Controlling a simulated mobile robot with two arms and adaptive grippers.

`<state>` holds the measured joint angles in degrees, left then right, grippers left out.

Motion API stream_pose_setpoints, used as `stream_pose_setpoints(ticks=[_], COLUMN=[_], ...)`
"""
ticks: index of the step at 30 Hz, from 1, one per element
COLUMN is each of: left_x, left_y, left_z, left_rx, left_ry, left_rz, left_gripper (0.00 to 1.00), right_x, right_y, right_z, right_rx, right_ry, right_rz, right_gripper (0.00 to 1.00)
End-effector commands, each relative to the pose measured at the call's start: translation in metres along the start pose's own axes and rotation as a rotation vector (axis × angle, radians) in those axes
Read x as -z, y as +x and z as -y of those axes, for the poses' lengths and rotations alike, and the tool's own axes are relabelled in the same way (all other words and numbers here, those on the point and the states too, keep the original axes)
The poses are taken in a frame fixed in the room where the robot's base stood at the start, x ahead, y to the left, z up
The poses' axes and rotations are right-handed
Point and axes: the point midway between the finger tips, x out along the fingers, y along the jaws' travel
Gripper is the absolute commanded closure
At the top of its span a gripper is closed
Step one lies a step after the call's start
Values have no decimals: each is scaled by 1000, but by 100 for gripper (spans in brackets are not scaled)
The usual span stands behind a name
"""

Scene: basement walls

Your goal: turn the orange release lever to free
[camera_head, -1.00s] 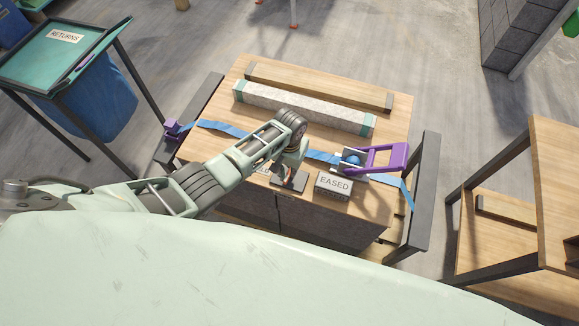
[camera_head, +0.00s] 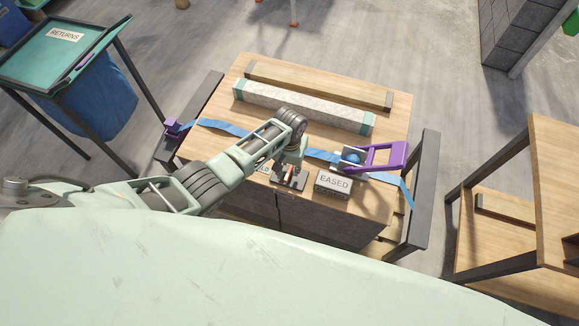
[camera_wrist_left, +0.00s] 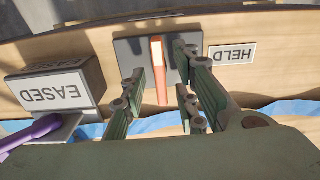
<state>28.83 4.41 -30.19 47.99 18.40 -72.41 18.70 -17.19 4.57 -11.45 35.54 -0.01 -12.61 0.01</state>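The orange release lever (camera_wrist_left: 160,72) stands out from a dark grey plate (camera_wrist_left: 128,47), which also shows at the bench's front edge in the head view (camera_head: 291,184). In the wrist view the lever lies between a "HELD" label (camera_wrist_left: 232,54) on the right and an "EASED" block (camera_wrist_left: 55,92) on the left. My left gripper (camera_wrist_left: 162,82) is open, with fingers on both sides of the lever and visible gaps. The head view shows this gripper (camera_head: 289,164) over the plate, partly hiding the lever. My right gripper is not in view.
A blue strap (camera_head: 222,127) crosses the wooden bench (camera_head: 225,92) to a purple-handled ratchet (camera_head: 383,157) right of the gripper. A grey beam (camera_head: 300,107) and wooden beam (camera_head: 318,86) lie behind. A returns cart (camera_head: 50,60) stands left, a wooden shelf (camera_head: 555,160) right.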

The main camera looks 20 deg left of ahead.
Motion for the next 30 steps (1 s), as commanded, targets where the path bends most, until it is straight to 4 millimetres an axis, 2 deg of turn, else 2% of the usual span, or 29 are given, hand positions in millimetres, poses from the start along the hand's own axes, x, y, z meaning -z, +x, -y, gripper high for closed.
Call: stream_pose_setpoints(ticks=[8, 14, 17, 27, 30], left_x=[-1, 0, 0, 1, 0], left_y=[0, -12, -26, -93, -107], left_z=[0, 0, 1, 0, 0], left_rx=[1, 0, 1, 0, 0], left_ry=[2, 3, 3, 2, 1], left_rz=[2, -1, -2, -3, -1], left_gripper=[71, 71, 71, 71, 71], right_x=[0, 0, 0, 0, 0], right_y=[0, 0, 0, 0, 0], right_z=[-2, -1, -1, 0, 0], right_rx=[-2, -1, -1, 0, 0], right_ry=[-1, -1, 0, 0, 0], right_rz=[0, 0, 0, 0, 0], right_gripper=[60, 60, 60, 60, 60])
